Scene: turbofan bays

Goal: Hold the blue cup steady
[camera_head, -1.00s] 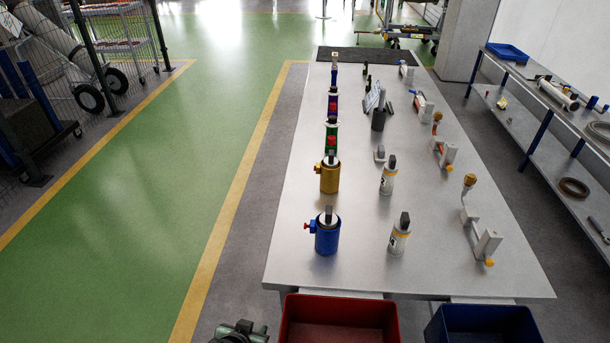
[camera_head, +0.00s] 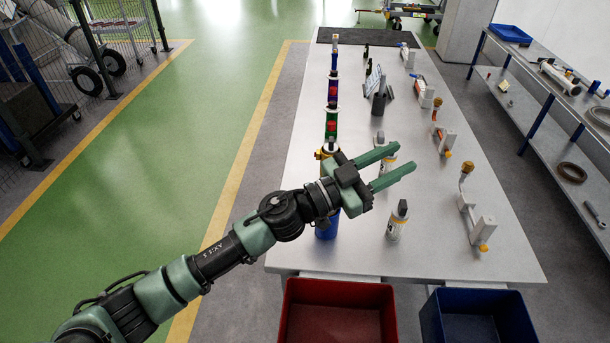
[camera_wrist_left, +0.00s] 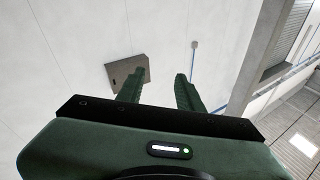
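The blue cup (camera_head: 327,229) stands near the front left of the long grey table, mostly hidden behind my left arm in the head view. My left gripper (camera_head: 404,159) is open and empty, its two green fingers spread apart and pointing right. It shows in front of the table, above and to the right of the cup in the picture. In the left wrist view my fingers (camera_wrist_left: 156,82) are apart with nothing between them, facing a pale wall; the cup does not show there. My right gripper is not in view.
The table (camera_head: 300,255) also holds yellow, green and purple cups in a row, white bottles (camera_head: 397,222) and several white fixtures (camera_head: 478,222). A red bin (camera_head: 340,290) and a dark blue bin (camera_head: 478,300) stand at the near edge.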

